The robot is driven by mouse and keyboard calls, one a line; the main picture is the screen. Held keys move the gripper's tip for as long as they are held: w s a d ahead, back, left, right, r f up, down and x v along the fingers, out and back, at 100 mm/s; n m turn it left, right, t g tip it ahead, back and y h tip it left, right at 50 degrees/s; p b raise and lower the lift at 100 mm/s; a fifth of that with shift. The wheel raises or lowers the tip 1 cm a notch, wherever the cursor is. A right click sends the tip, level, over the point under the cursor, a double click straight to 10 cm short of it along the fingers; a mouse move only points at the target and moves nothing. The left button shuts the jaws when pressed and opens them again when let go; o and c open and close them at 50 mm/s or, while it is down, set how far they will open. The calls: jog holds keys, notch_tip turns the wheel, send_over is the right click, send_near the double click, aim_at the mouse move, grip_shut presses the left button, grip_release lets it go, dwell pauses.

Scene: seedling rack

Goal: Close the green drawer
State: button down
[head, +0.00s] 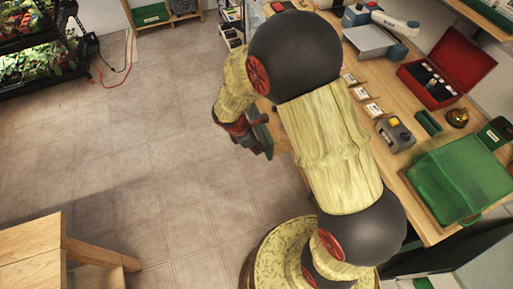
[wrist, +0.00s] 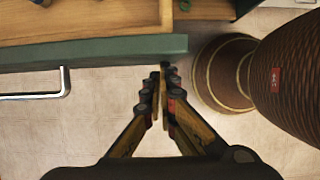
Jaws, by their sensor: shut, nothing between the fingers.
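The green drawer's front panel (wrist: 95,53) crosses the upper part of the wrist view, with a silver bar handle (wrist: 35,96) at left. Behind it the drawer's wooden rim (wrist: 90,24) and part of its inside show, so the drawer stands open. My gripper (wrist: 163,68) is shut and empty. Its fingertips are at the outer side of the panel, near its right end; I cannot tell whether they touch. In the head view a small dark green strip (head: 263,138) of the panel shows beside my gripper, and my arm hides most of the drawer.
The wooden bench (head: 372,85) at right carries a green bin (head: 460,180), a red open case (head: 440,75) and a grey device (head: 394,134). A wooden table (head: 35,255) stands at lower left. The tiled floor (head: 150,130) between is clear.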

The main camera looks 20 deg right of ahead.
jog(key=d+p, duration=0.7)
jog(key=d, duration=2.4)
jog(key=shift+d, duration=0.25)
jog(key=shift+r, duration=0.1)
